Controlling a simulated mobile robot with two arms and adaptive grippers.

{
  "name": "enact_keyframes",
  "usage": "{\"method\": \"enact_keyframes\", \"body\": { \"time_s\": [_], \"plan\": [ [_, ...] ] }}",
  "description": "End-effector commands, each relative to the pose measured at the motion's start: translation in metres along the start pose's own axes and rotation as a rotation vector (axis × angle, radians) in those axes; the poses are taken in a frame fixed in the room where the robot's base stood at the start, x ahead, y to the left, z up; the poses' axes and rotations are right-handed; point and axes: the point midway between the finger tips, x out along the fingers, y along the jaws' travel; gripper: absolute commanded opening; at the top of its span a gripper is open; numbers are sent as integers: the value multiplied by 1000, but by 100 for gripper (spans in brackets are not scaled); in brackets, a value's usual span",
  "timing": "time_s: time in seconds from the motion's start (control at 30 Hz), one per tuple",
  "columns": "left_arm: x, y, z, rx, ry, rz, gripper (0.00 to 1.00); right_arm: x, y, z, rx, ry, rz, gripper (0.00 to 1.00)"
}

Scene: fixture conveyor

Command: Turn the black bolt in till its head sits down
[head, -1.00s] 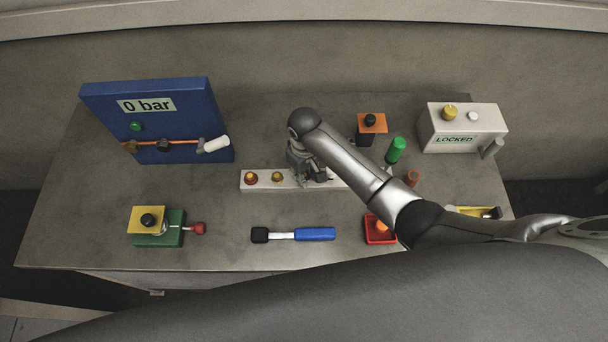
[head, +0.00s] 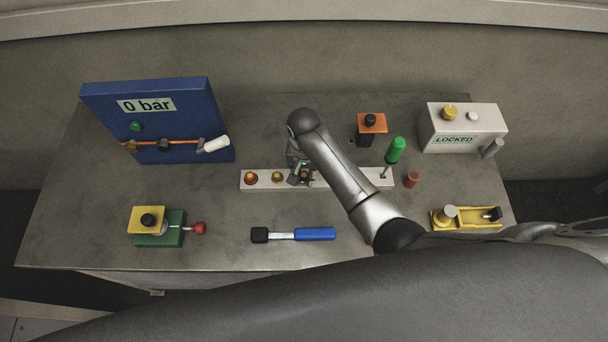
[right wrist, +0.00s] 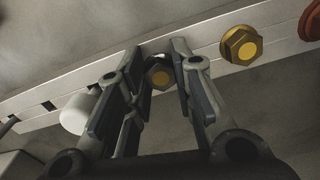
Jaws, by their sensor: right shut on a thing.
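My right gripper (right wrist: 160,60) points at the bar and is shut on the bolt head, with one finger on each side. In the head view my right gripper (head: 301,177) is over the middle of the white bar (head: 343,180), and the bolt there is mostly hidden. How far the head stands off the bar cannot be told. My left gripper is not in view.
A gold bolt (head: 277,177) and a red-based one (head: 251,178) sit left along the bar. A green-handled tool (head: 396,150) stands at its right end. A blue-handled hammer (head: 314,234) lies in front. A blue panel (head: 190,105) stands back left.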

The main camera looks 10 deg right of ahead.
Motion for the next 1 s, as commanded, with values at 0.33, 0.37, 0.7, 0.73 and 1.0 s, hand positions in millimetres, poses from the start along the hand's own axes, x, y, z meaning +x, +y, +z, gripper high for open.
{"method": "enact_keyframes", "body": {
  "time_s": [0.33,0.37,0.7,0.73,1.0],
  "plan": [
    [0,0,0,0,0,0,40,1,-2,1,387,-3,-1,0],
    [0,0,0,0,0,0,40,1,-1,1,400,-3,0,0],
    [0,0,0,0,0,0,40,2,-1,1,414,-2,1,0],
    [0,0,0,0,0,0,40,2,-1,1,414,-2,1,0],
    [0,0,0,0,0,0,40,2,0,1,413,-2,2,48]
  ]
}}
